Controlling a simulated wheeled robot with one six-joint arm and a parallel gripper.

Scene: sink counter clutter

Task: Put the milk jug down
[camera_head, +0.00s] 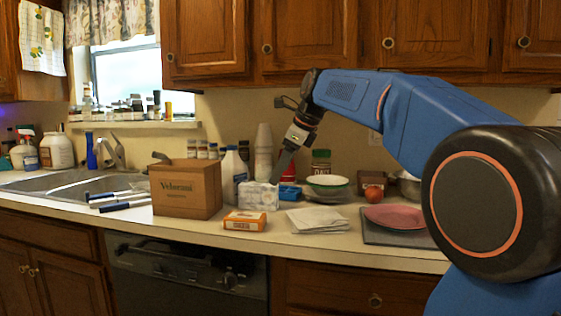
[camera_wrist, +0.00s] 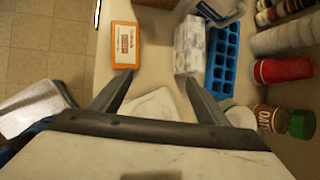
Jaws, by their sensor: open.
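The milk jug (camera_head: 233,170) is white with a dark cap. It stands upright on the counter, just right of the cardboard box and behind a white patterned box (camera_head: 258,196). Its lower part is partly hidden by these. In the wrist view only part of what looks like the jug (camera_wrist: 226,9) shows at the top edge. My gripper (camera_head: 277,176) is above the counter, to the right of the jug and apart from it. In the wrist view my gripper (camera_wrist: 155,80) has its fingers spread with nothing between them.
An orange carton (camera_head: 244,221) lies at the counter's front. The cardboard box (camera_head: 186,190) stands left of the jug. A blue tray (camera_wrist: 222,58), stacked cups (camera_head: 263,150) and a green-lidded jar (camera_head: 320,163) are nearby. White papers (camera_head: 318,220) and a pink plate (camera_head: 398,216) lie to the right.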

